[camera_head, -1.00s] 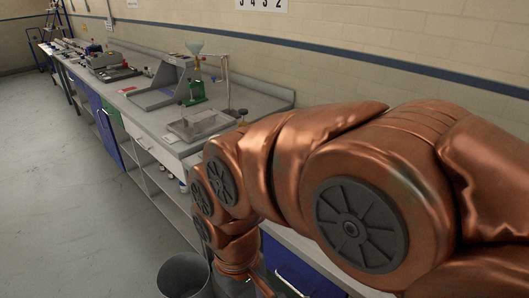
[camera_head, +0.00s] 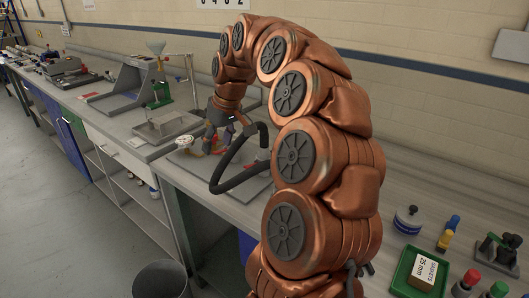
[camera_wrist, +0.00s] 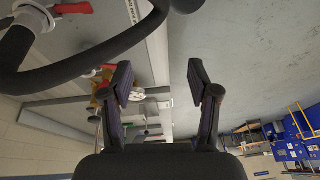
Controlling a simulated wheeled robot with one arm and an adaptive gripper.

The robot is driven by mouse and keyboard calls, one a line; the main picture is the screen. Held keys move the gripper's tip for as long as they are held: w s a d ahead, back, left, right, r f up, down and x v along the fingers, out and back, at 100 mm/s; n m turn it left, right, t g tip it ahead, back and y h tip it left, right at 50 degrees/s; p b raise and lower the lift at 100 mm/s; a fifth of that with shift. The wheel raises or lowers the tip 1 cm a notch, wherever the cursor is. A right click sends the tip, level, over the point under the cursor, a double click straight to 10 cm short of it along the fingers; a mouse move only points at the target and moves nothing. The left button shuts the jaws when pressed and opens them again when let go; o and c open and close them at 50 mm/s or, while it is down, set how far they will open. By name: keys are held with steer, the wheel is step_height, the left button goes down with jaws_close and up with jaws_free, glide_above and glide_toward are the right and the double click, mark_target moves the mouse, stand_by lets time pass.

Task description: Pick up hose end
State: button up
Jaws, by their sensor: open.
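A black hose (camera_head: 222,172) curves in a loop over the bench beside my gripper. In the wrist view the hose (camera_wrist: 75,77) crosses the upper left, with a pale collar (camera_wrist: 37,17) and a red lever (camera_wrist: 74,8) near one part of it. I cannot tell clearly where the hose ends. My gripper (camera_wrist: 160,78) is open, with nothing between its fingers. The hose passes outside the fingers in the wrist view.
A white-faced gauge with brass parts (camera_head: 184,141) stands close left of my gripper. A green tray (camera_head: 418,277) is at the right. A grey bin (camera_head: 160,280) stands on the floor.

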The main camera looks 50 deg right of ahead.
steer(key=d+m, duration=0.1)
steer(key=d, duration=0.8)
steer(key=m+h, duration=0.1)
steer(key=h, duration=0.1)
glide_above(262, 143)
steer(key=s+d, duration=0.1)
steer(key=shift+d+f+t+b, duration=0.1)
steer(key=shift+f+t+b, duration=0.25)
steer(key=shift+f, duration=0.45)
steer(key=shift+d+f, duration=0.15)
steer(key=shift+s+a+p+x, duration=0.15)
steer(key=shift+p+x, duration=0.25)
steer(key=shift+x, duration=0.85)
steer(key=shift+s+a+p+x, duration=0.1)
steer(key=shift+p+x, duration=0.3)
steer(key=shift+x, duration=0.9)
steer(key=shift+s+a+p+x, duration=0.15)
steer(key=shift+p+x, duration=0.25)
steer(key=shift+x, duration=0.85)
steer(key=shift+w+f, duration=0.1)
jaws_close()
